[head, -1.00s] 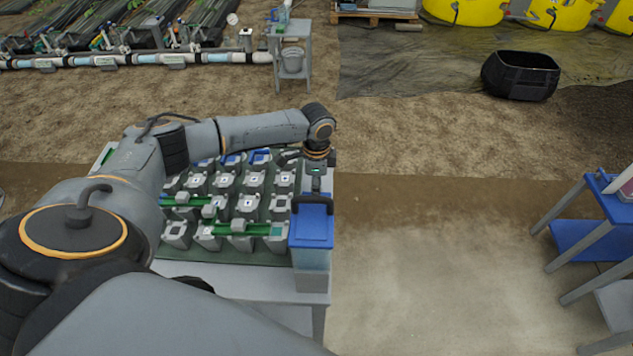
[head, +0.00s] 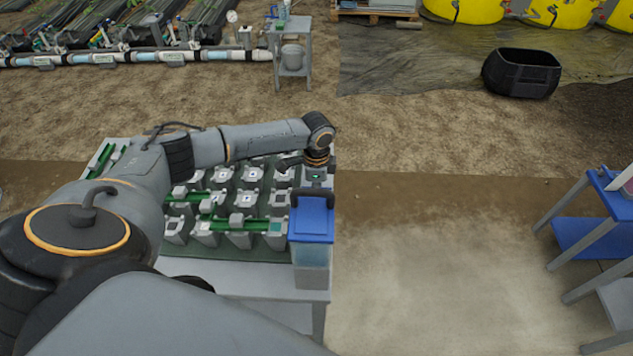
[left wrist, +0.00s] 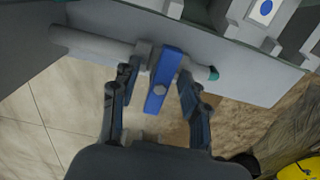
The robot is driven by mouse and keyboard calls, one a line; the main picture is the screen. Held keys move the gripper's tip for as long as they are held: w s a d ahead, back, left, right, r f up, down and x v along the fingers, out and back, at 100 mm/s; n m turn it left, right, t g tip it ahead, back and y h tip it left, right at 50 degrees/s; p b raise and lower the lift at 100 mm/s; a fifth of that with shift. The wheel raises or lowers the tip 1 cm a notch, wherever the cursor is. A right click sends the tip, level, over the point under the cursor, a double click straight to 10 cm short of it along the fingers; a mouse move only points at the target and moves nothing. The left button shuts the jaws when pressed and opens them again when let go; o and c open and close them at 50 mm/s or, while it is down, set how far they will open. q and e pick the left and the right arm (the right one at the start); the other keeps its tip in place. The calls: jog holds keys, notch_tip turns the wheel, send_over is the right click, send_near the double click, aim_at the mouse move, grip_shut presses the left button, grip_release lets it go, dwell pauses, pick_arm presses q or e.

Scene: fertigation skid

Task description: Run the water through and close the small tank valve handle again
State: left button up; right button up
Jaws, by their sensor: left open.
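The small tank (head: 312,262), clear-sided with a blue lid (head: 312,221), stands at the table's front right corner in the head view. In the left wrist view a blue valve handle (left wrist: 164,75) lies across a pale pipe (left wrist: 90,44) with a teal end. My left gripper (left wrist: 156,80) is open, with one finger on each side of the handle. I cannot tell whether either finger touches it. In the head view my left wrist is just behind the tank, and the fingers are hidden. My right gripper is not in view.
The grey table (head: 265,281) carries rows of grey blocks (head: 240,201) with green strips, left of the tank. A blue-topped stand (head: 578,240) is at the right. A black tub (head: 521,73) sits farther back. The floor right of the table is clear.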

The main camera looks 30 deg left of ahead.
pick_arm(q)
grip_shut()
jog(key=n+p, duration=0.6)
jog(key=n, duration=0.1)
jog(key=shift+s+r, duration=0.1)
jog(key=shift+r, duration=0.15)
jog(key=n+p, duration=0.6)
jog(key=n, duration=0.3)
jog(key=shift+d, duration=0.15)
jog(key=n+p, duration=0.1)
jog(key=n, duration=0.1)
jog(key=shift+f+n, duration=0.15)
jog(key=shift+n, duration=0.25)
jog(key=shift+f+n, duration=0.15)
jog(key=shift+n, duration=0.25)
grip_release()
